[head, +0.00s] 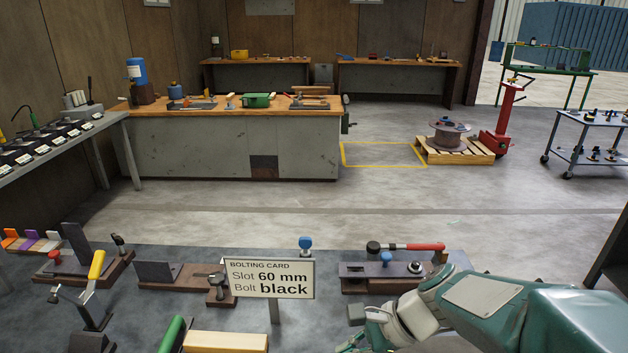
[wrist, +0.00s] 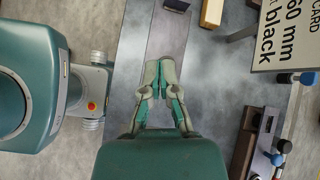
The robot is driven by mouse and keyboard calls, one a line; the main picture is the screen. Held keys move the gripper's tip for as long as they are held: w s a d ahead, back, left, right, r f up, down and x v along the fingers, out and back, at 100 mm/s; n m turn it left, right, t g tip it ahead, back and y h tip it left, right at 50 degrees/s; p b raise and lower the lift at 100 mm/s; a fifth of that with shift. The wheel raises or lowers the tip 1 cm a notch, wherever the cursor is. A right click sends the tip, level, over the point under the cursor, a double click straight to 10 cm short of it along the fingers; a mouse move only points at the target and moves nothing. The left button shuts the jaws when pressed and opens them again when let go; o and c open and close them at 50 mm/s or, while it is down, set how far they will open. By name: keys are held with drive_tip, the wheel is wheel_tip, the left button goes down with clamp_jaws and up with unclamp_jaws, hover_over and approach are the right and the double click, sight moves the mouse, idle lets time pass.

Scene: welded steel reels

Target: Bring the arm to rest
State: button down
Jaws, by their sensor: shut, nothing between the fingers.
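My gripper (wrist: 160,70) shows in the wrist view, its two fingers together at the tips with nothing between them. It points over a dark grey flat strip (wrist: 168,35), and I cannot tell the gap between them. My teal and white arm (head: 490,305) fills the lower right of the head view, bent low near the front of the scene. My gripper's fingertips cannot be made out clearly in the head view.
The bolting card (head: 268,279), reading slot 60 mm and bolt black, stands left of my arm. A fixture with a red-handled clamp (head: 400,270) lies just behind the arm. Other fixtures (head: 85,266) stand left. Open floor (head: 400,205) lies beyond, before the workbench (head: 230,145).

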drive_tip(key=s+d+r+n+t+h, duration=0.5)
drive_tip(key=s+d+r+n+h, duration=0.2)
drive_tip(key=n, duration=0.7)
drive_tip(key=s+d+h, duration=0.1)
drive_tip(key=d+h, duration=0.1)
drive_tip(key=d, duration=0.1)
drive_tip(key=shift+n, duration=0.3)
